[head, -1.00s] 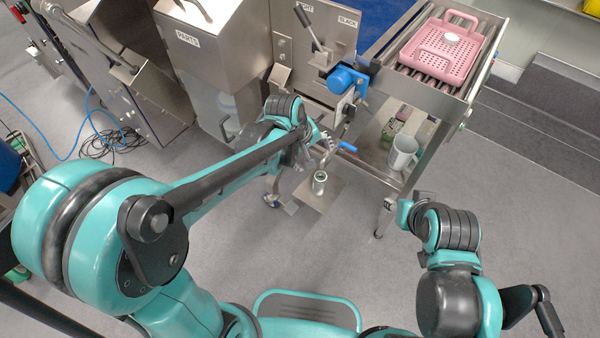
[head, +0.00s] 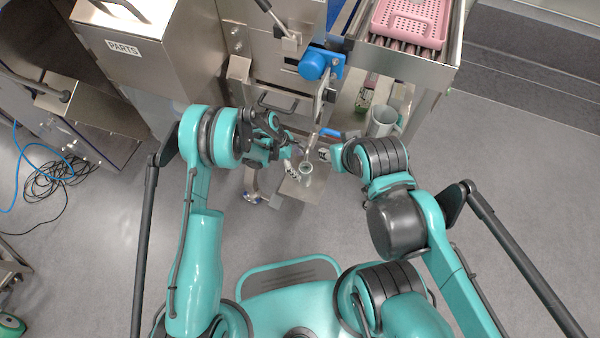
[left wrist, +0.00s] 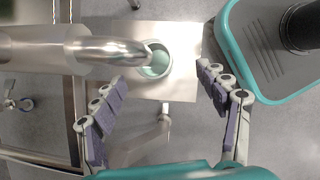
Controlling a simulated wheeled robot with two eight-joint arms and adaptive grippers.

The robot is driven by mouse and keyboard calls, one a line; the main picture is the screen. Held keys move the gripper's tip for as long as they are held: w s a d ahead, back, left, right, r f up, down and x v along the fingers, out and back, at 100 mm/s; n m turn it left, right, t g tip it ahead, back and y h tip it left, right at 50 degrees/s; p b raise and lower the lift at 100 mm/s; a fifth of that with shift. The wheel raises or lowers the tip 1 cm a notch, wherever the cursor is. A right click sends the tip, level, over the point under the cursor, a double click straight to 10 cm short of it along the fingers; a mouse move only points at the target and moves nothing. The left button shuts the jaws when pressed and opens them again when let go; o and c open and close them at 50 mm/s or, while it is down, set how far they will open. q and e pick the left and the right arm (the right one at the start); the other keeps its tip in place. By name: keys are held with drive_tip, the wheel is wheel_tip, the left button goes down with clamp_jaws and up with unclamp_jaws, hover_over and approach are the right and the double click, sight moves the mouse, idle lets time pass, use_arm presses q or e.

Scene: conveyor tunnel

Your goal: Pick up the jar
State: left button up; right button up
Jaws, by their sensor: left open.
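The jar (head: 306,169) is small, open-topped and upright on a small metal platform (head: 309,190) below the machine. In the left wrist view the jar (left wrist: 157,62) shows a round rim and a pale green inside, with a metal spout (left wrist: 112,50) partly covering it from the left. My left gripper (head: 294,165) is at the jar's left side in the head view. In the left wrist view my left gripper (left wrist: 162,86) is open and empty, its fingers on either side of the jar with gaps between. My right arm reaches in from the right, its gripper not discernible.
A steel machine with a blue motor (head: 315,64) stands behind the platform. To the right, a steel stand holds a pink perforated basket (head: 412,22) on top and a light mug (head: 384,121) below. A PARTS bin (head: 125,50) stands left. The floor at right is clear.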

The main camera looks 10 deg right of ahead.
sight(305, 172)
use_arm(q)
drive_tip(key=b+x, duration=0.1)
drive_tip(key=x, duration=0.1)
drive_tip(key=b+x, duration=0.1)
drive_tip(key=x, duration=0.2)
drive_tip(key=b+x, duration=0.1)
drive_tip(key=x, duration=0.1)
drive_tip(key=shift+w+d+f+b, duration=0.1)
drive_tip(key=shift+w+f+b, duration=0.15)
drive_tip(key=shift+w+b, duration=0.05)
drive_tip(key=shift+d+f, duration=0.2)
drive_tip(key=shift+f, duration=0.15)
drive_tip(key=shift+c, duration=0.9)
drive_tip(key=c, duration=1.3)
